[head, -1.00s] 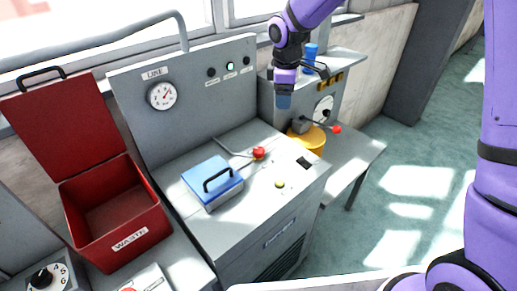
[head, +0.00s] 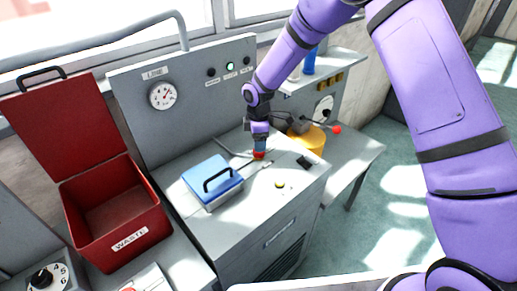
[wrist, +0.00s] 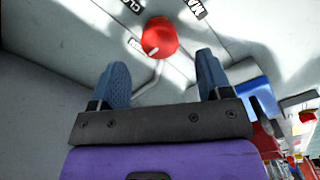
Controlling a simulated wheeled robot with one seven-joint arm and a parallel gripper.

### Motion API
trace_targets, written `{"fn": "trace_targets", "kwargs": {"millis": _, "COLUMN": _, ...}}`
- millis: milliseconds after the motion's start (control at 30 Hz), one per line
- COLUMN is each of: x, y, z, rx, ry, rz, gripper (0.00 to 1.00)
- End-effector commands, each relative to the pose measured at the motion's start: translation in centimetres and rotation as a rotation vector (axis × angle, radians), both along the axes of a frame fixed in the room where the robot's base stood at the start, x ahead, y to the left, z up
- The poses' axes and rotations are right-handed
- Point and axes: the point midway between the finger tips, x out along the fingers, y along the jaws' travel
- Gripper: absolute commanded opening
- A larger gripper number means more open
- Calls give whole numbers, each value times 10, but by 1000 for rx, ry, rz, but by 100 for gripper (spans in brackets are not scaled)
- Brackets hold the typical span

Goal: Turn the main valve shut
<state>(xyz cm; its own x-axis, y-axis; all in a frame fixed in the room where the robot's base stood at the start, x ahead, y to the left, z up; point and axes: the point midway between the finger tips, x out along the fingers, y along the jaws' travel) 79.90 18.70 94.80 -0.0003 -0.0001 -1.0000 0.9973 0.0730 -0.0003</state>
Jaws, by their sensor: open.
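The main valve is a red knob (wrist: 160,37) on the grey bench top, with cut-off labels reading "CLO" and "MA" close by in the wrist view. A thin grey pipe or rod runs from it. In the head view the red knob (head: 259,156) shows just under my fingertips. My gripper (head: 259,147) points down over it. In the wrist view my gripper (wrist: 162,66) has its two blue fingers wide apart, with nothing between the pads. The knob lies beyond the fingertips, between their lines. I cannot tell if they touch it.
A blue box with a black handle (head: 211,186) stands left of the valve. A yellow container (head: 308,140) stands right, behind. A gauge panel (head: 190,95) rises at the back. An open red waste bin (head: 115,222) is at left.

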Motion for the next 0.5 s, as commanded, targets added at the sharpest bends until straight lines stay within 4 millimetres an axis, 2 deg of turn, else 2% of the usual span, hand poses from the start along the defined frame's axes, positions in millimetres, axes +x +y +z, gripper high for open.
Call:
{"fn": "trace_targets", "kwargs": {"millis": 33, "x": 0, "y": 0, "z": -10, "rx": -1, "ry": 3, "rz": 0, "gripper": 72}}
{"fn": "trace_targets", "kwargs": {"millis": 200, "x": 0, "y": 0, "z": -32, "rx": 0, "ry": 1, "rz": -1, "gripper": 72}}
{"fn": "trace_targets", "kwargs": {"millis": 500, "x": 0, "y": 0, "z": -45, "rx": 0, "ry": 0, "rz": -1, "gripper": 72}}
